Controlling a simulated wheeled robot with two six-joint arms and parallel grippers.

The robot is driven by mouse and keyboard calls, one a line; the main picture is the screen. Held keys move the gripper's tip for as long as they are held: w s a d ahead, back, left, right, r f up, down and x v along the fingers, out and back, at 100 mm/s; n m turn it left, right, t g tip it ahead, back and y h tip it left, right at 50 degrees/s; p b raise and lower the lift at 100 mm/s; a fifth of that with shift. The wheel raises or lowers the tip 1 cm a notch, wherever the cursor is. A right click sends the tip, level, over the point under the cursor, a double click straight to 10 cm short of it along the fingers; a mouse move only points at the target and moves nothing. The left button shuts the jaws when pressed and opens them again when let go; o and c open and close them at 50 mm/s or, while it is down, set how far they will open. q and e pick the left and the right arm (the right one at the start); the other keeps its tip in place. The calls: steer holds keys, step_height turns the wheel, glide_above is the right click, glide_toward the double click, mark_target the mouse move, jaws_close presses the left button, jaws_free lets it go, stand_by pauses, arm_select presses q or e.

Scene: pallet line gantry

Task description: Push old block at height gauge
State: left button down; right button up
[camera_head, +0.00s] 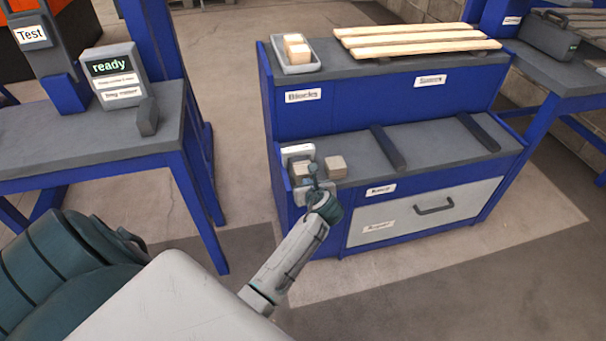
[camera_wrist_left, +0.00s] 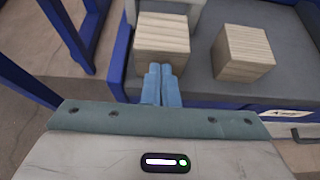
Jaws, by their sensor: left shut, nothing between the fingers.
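My left gripper (camera_head: 313,173) is shut and empty at the left end of the workbench's lower shelf. In the left wrist view its blue fingertips (camera_wrist_left: 161,70) are together at the near face of a weathered wooden block (camera_wrist_left: 163,36); whether they touch it, I cannot tell. This block (camera_head: 299,170) is partly hidden by the gripper in the head view. It stands by a pale grey gauge-like frame (camera_head: 297,151), which also shows behind it in the wrist view (camera_wrist_left: 130,10). A second wooden block (camera_head: 336,167) stands apart to the right, also in the wrist view (camera_wrist_left: 243,53). My right gripper is not in view.
On the upper shelf, a grey tray (camera_head: 300,69) holds light blocks beside wooden slats (camera_head: 415,38). Dark bars (camera_head: 388,147) lie across the lower shelf, with bare surface between. A table at left carries a "ready" display (camera_head: 112,73).

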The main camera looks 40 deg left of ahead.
arm_select(q)
steer(key=shift+w+a+p, duration=0.45)
steer(key=shift+w+a, duration=0.4)
steer(key=shift+a, duration=0.15)
steer(key=s+d+p, duration=0.4)
steer(key=shift+d+p, duration=0.3)
steer(key=shift+p, duration=0.05)
stand_by(0.3)
steer(key=s+d+r+p, duration=0.2)
steer(key=d+r+p, duration=0.1)
steer(key=r+p, duration=0.7)
steer(key=p, duration=0.3)
steer(key=shift+s, duration=0.25)
